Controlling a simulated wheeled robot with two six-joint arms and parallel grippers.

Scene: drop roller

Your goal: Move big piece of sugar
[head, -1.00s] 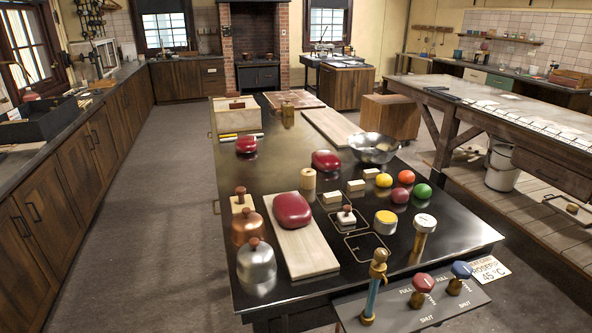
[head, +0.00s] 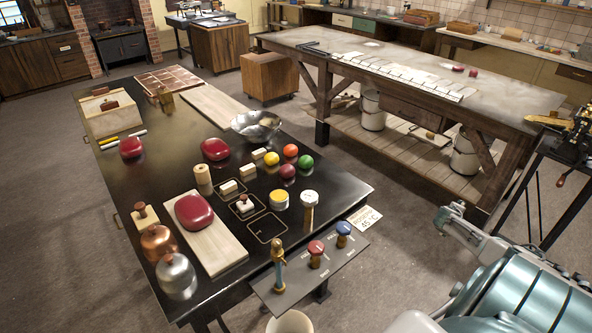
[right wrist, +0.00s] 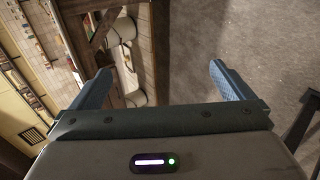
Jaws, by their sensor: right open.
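The biggest red glossy sugar piece (head: 194,212) lies on a pale wooden board (head: 222,251) near the front left of the black table (head: 336,184). Two smaller red glossy pieces lie farther back, one at the left (head: 131,147) and one near the middle (head: 215,149). My right gripper (right wrist: 160,70) is open and empty in the right wrist view, with its two blue fingers wide apart. Bare floor and a wooden trestle with a shelf show beyond it, and no sugar piece. Neither gripper shows in the head view.
A copper dome (head: 158,243) and a steel dome (head: 176,276) stand left of the board. Coloured balls, a metal bowl (head: 256,125) and a valve panel (head: 311,268) occupy the right side. A long worktable (head: 410,70) stands behind.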

